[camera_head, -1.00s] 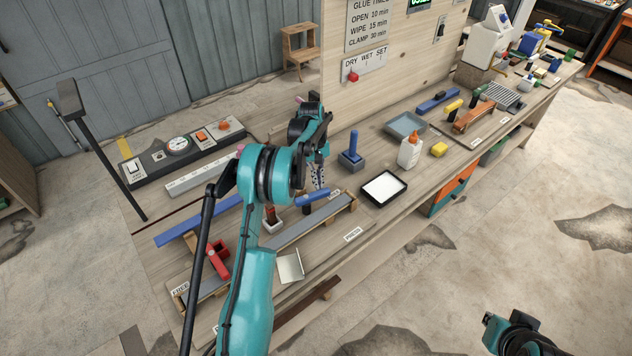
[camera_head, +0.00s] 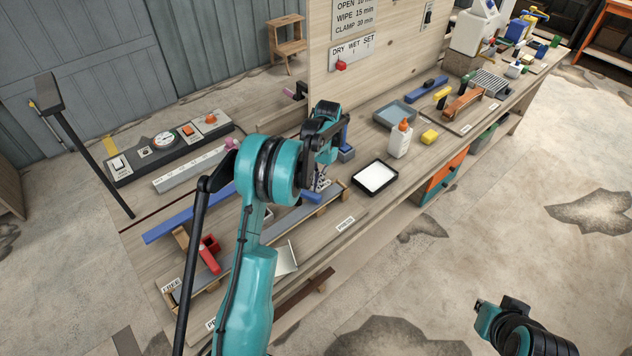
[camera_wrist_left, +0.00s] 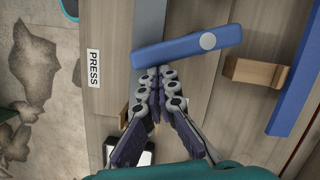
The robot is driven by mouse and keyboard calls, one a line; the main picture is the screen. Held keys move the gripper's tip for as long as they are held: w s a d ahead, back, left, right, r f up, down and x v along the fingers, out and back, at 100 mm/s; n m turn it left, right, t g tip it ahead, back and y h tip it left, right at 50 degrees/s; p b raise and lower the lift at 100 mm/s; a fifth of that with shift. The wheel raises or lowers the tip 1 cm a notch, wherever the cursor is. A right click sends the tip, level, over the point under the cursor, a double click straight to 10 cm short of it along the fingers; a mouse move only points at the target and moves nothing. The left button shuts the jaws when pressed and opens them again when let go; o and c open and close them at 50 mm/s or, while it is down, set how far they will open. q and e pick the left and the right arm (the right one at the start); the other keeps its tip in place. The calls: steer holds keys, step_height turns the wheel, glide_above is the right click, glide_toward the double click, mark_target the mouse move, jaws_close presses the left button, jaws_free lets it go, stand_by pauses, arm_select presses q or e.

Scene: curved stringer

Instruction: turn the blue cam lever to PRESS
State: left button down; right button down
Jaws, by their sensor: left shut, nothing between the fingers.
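The blue cam lever (camera_wrist_left: 190,45) lies across a grey strip in the left wrist view, with a round grey pivot (camera_wrist_left: 208,41) near its right end. Its left end points toward the white PRESS label (camera_wrist_left: 94,68), which also shows in the head view (camera_head: 345,224). My left gripper (camera_wrist_left: 158,70) is shut and empty, fingertips right beside the lever's near edge; I cannot tell whether they touch. In the head view my left gripper (camera_head: 321,184) is over the bench and partly hides the lever. Of my right arm only a part shows at lower right; its fingers do not show.
A FREE label (camera_head: 171,285) and a red clamp (camera_head: 208,254) are at the bench's near left. A wooden block (camera_wrist_left: 253,73) and a blue bar (camera_wrist_left: 298,90) lie right of the lever. A black tray (camera_head: 375,178) and a glue bottle (camera_head: 400,139) stand farther right.

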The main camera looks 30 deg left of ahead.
arm_select(q)
steer(key=shift+s+d+m+y+b, duration=0.2)
steer(key=shift+s+m, duration=0.4)
steer(key=shift+m, duration=0.4)
steer(key=shift+s+d+m+y+b, duration=0.15)
steer(key=shift+s+m+y, duration=0.15)
steer(key=shift+s+m, duration=0.5)
arm_select(e)
steer(key=shift+f, duration=0.35)
arm_select(q)
steer(key=shift+w+m, duration=0.2)
steer(key=shift+m, duration=0.2)
steer(key=shift+w, duration=0.1)
